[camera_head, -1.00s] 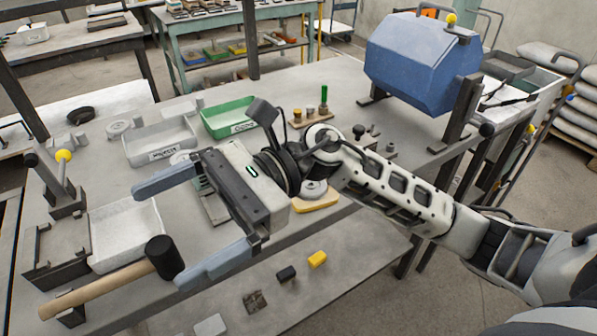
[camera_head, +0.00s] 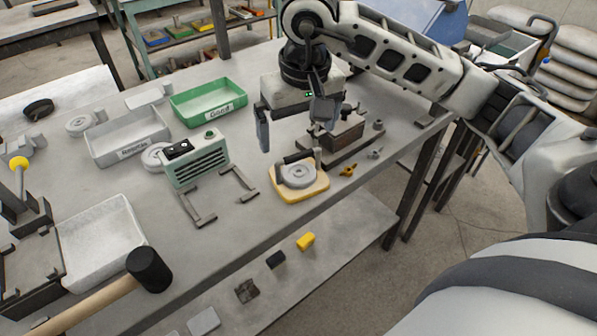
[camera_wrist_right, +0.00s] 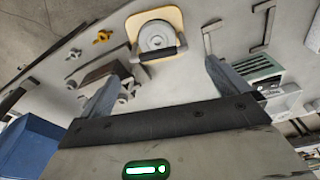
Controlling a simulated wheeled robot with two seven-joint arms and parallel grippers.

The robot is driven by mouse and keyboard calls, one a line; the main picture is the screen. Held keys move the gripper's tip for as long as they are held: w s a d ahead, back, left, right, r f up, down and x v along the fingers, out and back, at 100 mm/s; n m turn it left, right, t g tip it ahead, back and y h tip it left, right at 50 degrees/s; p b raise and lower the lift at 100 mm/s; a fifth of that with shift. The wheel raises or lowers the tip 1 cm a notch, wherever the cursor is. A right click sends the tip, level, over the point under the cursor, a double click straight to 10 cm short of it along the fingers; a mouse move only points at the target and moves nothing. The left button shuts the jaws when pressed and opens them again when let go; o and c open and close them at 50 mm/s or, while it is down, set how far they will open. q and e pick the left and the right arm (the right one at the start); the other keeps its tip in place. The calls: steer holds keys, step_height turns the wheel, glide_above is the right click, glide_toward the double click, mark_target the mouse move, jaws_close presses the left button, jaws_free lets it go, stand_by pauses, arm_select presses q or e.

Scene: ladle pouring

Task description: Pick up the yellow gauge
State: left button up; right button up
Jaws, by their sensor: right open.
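A small yellow piece (camera_head: 348,170), which looks like the yellow gauge, lies on the table right of the yellow-edged board. It also shows at the upper left of the right wrist view (camera_wrist_right: 103,36). A similar small grey piece (camera_head: 375,153) lies beyond it. My right gripper (camera_head: 294,138) points down over the table, open and empty, left of and behind the yellow piece and apart from it. In the right wrist view its two fingers (camera_wrist_right: 165,72) are spread, with the yellow piece outside them. My left gripper is not in view.
The yellow-edged board (camera_head: 287,196) with a grey disc and dark handle lies at the front edge. A dark block on a base (camera_head: 342,137) stands near my right gripper. A green meter box (camera_head: 197,160), green tray (camera_head: 208,100) and mallet (camera_head: 148,270) are further left.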

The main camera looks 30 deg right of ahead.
mark_target(299, 155)
step_height(299, 155, down, 2)
steer(key=shift+w, duration=0.15)
steer(key=shift+f, duration=0.6)
step_height(299, 155, down, 4)
steer(key=shift+d+f+p, duration=0.15)
steer(key=shift+p, duration=0.45)
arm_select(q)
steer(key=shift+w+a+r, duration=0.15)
arm_select(e)
steer(key=shift+c, duration=0.3)
steer(key=shift+w, duration=0.1)
steer(key=c, duration=1.1)
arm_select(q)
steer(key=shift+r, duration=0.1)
arm_select(e)
steer(key=shift+r, duration=0.2)
